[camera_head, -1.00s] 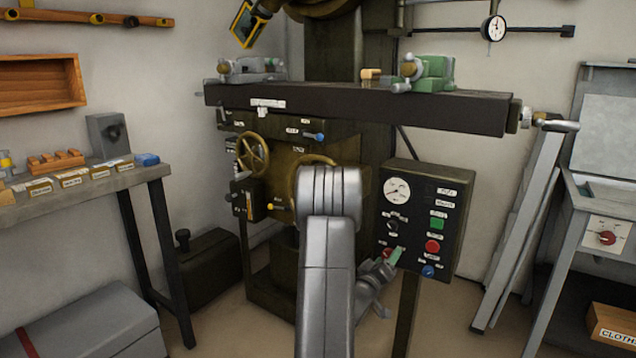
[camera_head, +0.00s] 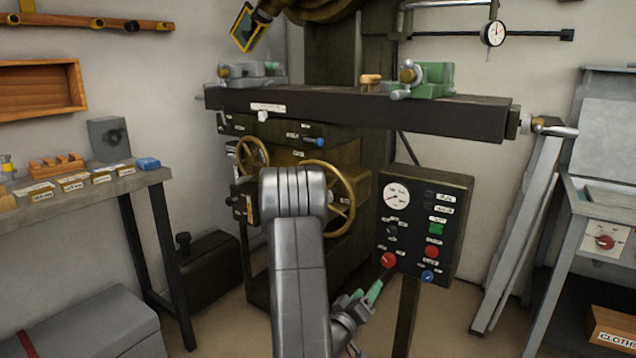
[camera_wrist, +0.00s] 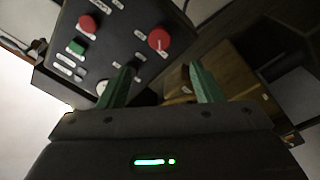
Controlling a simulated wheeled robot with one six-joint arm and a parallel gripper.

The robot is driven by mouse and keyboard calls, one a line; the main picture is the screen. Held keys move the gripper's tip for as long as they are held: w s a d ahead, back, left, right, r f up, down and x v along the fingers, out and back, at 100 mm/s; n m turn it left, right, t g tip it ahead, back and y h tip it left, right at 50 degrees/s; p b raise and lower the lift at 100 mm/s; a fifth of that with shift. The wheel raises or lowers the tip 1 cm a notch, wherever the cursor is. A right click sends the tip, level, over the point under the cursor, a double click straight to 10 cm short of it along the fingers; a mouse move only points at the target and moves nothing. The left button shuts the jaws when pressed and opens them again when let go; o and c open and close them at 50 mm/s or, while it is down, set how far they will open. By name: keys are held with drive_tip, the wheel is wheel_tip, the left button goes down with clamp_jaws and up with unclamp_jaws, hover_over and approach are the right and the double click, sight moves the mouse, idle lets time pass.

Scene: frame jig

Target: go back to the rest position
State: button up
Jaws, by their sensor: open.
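My gripper (camera_head: 366,293) is low in front of the machine, below and left of the control panel (camera_head: 411,255) in the head view. Its two green fingers stand apart with nothing between them in the wrist view (camera_wrist: 160,82). The panel's face also shows in the wrist view (camera_wrist: 110,45), turned over, beyond the fingertips. It bears a round gauge (camera_head: 396,196), a green button (camera_head: 436,228), red knobs and a blue knob (camera_head: 428,276). The gripper looks clear of the panel. My arm hides part of the machine's lower body.
The long dark machine table (camera_head: 400,113) spans above, carrying a green vise (camera_head: 434,77). A large handwheel (camera_head: 340,200) is close to my arm. Some floor is open between the panel and cabinet.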

sight(387, 262)
drive_tip(key=b+x, duration=0.1)
drive_tip(key=x, duration=1.2)
drive_tip(key=shift+d+f+b, duration=0.1)
drive_tip(key=shift+b, duration=0.3)
drive_tip(key=m, duration=0.4)
drive_tip(key=shift+b, duration=0.35)
drive_tip(key=m, duration=0.3)
drive_tip(key=m+g+b, duration=0.1)
drive_tip(key=m, duration=0.2)
drive_tip(key=shift+a+h, duration=0.2)
drive_tip(key=shift+h, duration=0.2)
drive_tip(key=m+g+b, duration=0.1)
drive_tip(key=m, duration=0.5)
drive_tip(key=shift+b, duration=0.35)
drive_tip(key=m, duration=0.2)
drive_tip(key=shift+m+b, duration=0.35)
drive_tip(key=shift+m, duration=0.05)
drive_tip(key=shift+r, duration=0.25)
